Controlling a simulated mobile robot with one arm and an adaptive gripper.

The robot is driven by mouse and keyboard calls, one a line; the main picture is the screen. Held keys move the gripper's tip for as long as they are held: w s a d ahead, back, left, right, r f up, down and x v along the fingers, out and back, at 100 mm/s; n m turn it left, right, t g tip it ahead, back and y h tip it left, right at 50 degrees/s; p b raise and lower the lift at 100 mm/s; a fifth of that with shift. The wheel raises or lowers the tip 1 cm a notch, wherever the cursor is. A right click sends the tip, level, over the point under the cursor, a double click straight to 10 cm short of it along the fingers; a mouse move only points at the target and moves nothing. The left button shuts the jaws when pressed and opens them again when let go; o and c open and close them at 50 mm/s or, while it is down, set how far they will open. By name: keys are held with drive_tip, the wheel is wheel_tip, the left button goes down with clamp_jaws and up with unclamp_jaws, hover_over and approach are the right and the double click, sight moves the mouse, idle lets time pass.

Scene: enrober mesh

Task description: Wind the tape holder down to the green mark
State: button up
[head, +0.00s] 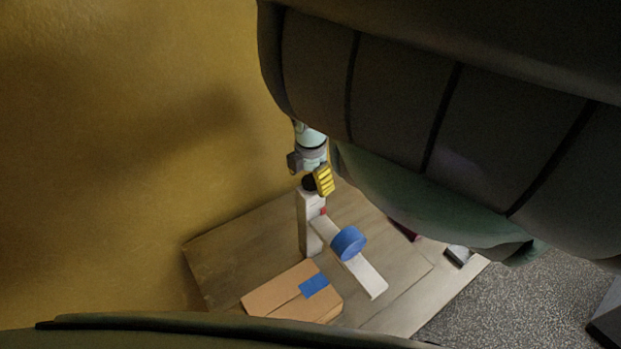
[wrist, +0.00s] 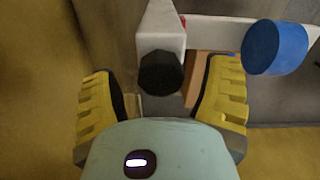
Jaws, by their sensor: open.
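The tape holder is a white arm (head: 368,276) on a white post (head: 311,232), carrying a blue tape roll (head: 348,243). The roll also shows at the upper right of the wrist view (wrist: 275,47). A black faceted knob (wrist: 160,73) tops the post. My gripper (wrist: 162,72) is open, its yellow fingers on either side of the knob with gaps visible. In the head view one yellow finger (head: 323,180) shows beside the knob (head: 308,184). A small red mark (head: 323,211) is on the post near the arm. I see no green mark.
A cardboard box (head: 275,293) with a blue tape strip (head: 313,285) lies in front of the post on the wooden table (head: 225,265). A small grey block (head: 458,255) sits at the table's right. A yellow wall (head: 110,150) stands close on the left.

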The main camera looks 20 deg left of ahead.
idle(0.3)
drive_tip(key=c, duration=1.2)
drive_tip(key=shift+c, duration=0.2)
drive_tip(key=shift+f+m, duration=0.1)
drive_tip(key=shift+m, duration=0.3)
drive_tip(key=m+b, duration=0.1)
drive_tip(key=m, duration=0.2)
drive_tip(key=m+b, duration=0.1)
drive_tip(key=m, duration=0.5)
drive_tip(key=shift+w+b, duration=0.1)
drive_tip(key=shift+b, duration=0.25)
drive_tip(key=m, duration=0.5)
drive_tip(key=m+b, duration=0.1)
drive_tip(key=m, duration=0.3)
drive_tip(key=shift+m, duration=0.4)
